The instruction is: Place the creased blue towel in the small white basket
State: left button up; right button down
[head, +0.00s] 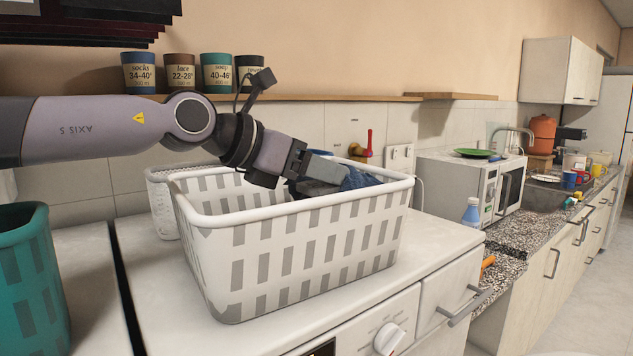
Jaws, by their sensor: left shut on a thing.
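My left gripper (318,172) reaches in from the left over a large white laundry basket (300,250) with rows of slots. It is shut on a creased blue towel (360,178), which shows beside and behind the fingers at the basket's far right side. The towel's lower part is hidden by the basket's rim, so I cannot tell whether it touches the bottom. A smaller white basket (158,206) with fine holes stands behind the large one on the left, partly covered by it. My right gripper is not in view.
The baskets stand on a white appliance top (150,290). A teal bin (32,280) is at the left edge. Several labelled tins stand on a wooden shelf (385,98) above.

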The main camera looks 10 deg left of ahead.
aim_at(305, 187)
pick_arm(q)
notch_tip(305, 187, down, 2)
jog(key=shift+f, duration=0.15)
jog(key=shift+f+b, duration=0.6)
jog(key=shift+b, duration=0.25)
jog(key=o, duration=1.2)
jog(key=shift+c, duration=0.2)
